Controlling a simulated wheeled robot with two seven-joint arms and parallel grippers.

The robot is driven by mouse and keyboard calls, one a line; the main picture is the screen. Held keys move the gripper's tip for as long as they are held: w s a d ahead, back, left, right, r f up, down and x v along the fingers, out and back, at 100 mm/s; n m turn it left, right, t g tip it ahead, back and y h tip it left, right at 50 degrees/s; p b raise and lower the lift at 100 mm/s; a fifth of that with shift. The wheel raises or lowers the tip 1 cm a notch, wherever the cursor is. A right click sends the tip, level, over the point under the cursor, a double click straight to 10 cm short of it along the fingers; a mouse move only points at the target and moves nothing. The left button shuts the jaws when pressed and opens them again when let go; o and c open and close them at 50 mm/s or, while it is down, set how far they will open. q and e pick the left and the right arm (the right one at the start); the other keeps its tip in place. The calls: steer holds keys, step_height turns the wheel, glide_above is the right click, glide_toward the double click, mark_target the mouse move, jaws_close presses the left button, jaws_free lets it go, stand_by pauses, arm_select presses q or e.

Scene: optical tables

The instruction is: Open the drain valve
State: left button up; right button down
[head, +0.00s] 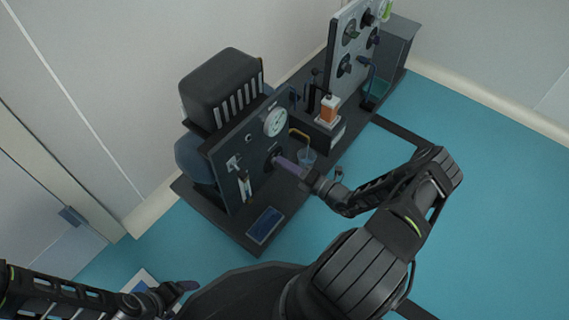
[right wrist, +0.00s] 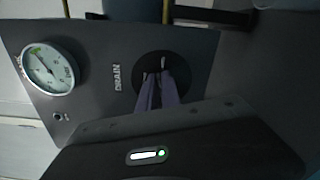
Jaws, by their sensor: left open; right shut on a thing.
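The drain valve (right wrist: 180,70) is a dark round piece beside the word DRAIN on a dark panel (right wrist: 200,45) in the right wrist view. In the head view the valve (head: 272,152) is low on the panel's right side, partly behind my fingers. My right gripper (head: 277,160) reaches it from the right, its purple fingers shut on the valve's middle. The fingertips also show in the right wrist view (right wrist: 157,76). They hide the gripped part, so I cannot tell how far it is turned. My left gripper (head: 186,288) is open and empty at the bottom left, away from the panel.
A round pressure gauge (right wrist: 50,66) sits on the same panel. A clear cup (head: 306,157) stands close to my right fingers, under a yellowish pipe (head: 299,133). Blue floor (head: 330,215) is open in front.

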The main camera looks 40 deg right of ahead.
steer(key=shift+f+m, duration=0.2)
steer(key=shift+m, duration=1.5)
steer(key=c, duration=1.6)
jaws_free()
steer(key=shift+o, duration=0.2)
steer(key=shift+s, duration=0.1)
steer(key=p+v, duration=0.1)
steer(key=v, duration=0.6)
steer(key=shift+s+p, duration=0.3)
steer(key=shift+d, duration=0.15)
